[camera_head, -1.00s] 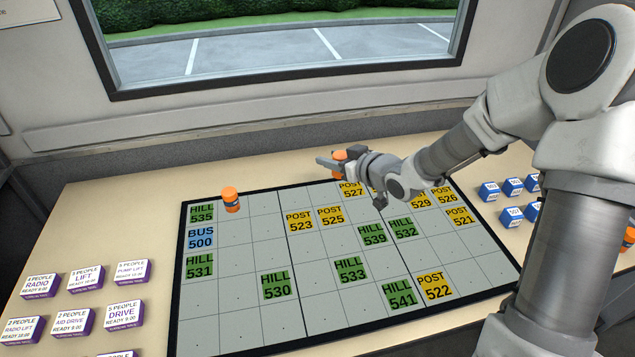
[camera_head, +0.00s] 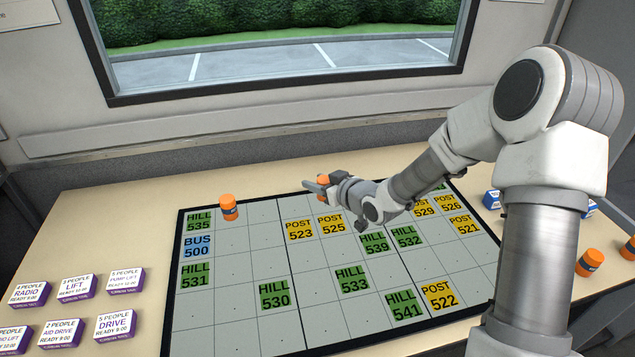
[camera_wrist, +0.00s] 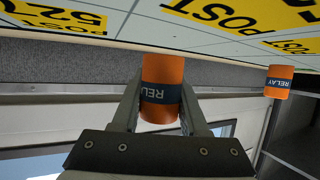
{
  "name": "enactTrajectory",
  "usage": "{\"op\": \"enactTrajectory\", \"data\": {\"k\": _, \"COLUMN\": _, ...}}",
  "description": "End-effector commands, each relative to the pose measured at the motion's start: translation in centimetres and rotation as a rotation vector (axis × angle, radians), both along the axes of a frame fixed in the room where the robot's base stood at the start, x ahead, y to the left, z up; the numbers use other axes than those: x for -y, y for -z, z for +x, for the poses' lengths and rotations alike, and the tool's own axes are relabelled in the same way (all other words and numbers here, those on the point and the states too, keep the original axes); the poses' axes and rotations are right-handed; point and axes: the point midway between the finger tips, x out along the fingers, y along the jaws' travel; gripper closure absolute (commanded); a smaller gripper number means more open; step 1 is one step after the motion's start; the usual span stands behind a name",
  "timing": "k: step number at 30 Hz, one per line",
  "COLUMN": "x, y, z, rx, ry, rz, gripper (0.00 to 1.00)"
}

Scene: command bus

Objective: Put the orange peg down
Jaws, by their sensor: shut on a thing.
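My gripper (camera_head: 318,186) is shut on an orange peg (camera_head: 323,180) over the back middle of the grey gridded board (camera_head: 235,290). In the wrist view, the held orange peg (camera_wrist: 161,75) has a dark band reading RELAY and sits between both fingers. Whether its end touches the board cannot be told. A second orange peg (camera_head: 228,208) stands upright on the board's back row, right of the green HILL 535 tile (camera_head: 199,221). Another RELAY peg (camera_wrist: 279,82) shows at right in the wrist view. My arm hides part of the board's back right.
Yellow POST 525 (camera_head: 330,225) and POST 523 (camera_head: 299,230) tiles lie just in front of my gripper. White-and-purple blocks (camera_head: 77,288) stand left. Blue-and-white blocks (camera_head: 492,200) and more orange pegs (camera_head: 590,262) stand right. Several board squares at left are bare.

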Motion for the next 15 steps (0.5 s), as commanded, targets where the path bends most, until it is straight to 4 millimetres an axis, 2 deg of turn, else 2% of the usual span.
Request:
{"op": "enactTrajectory", "data": {"k": 12, "x": 0.0, "y": 1.2, "z": -0.1, "rx": -0.002, "ry": -0.001, "rz": 0.0, "gripper": 1.0}}
{"op": "enactTrajectory", "data": {"k": 13, "x": 0.0, "y": 1.3, "z": -0.1, "rx": -0.003, "ry": -0.001, "rz": -0.001, "gripper": 0.53}}
{"op": "enactTrajectory", "data": {"k": 15, "x": 0.0, "y": 1.4, "z": -0.1, "rx": -0.005, "ry": 0.0, "rz": -0.001, "gripper": 0.4}}
